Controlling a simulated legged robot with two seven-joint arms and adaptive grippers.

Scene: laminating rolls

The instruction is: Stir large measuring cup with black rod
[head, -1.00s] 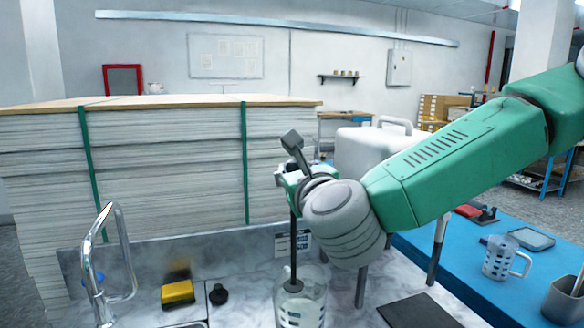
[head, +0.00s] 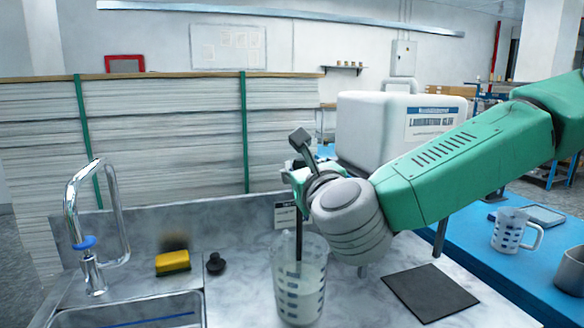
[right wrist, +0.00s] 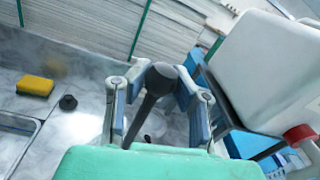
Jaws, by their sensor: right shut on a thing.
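The large measuring cup (head: 300,300) is clear with dark markings and stands upright on the marble counter, holding a pale liquid. My right gripper (head: 300,178) is above it, shut on the black rod (head: 299,240). The rod hangs nearly upright, its lower part inside the cup and its tip hidden in the liquid. Its dark top end sticks up above the fingers. In the right wrist view the rod (right wrist: 150,100) stands between the two fingers (right wrist: 158,108). My left gripper is not in view.
A sink with a chrome faucet (head: 118,215), a yellow sponge (head: 173,262) and a black stopper (head: 215,264) are to the left. A black mat (head: 430,292) lies right of the cup. A smaller measuring cup (head: 508,230) stands on the blue table. A white glue container (head: 385,130) is behind.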

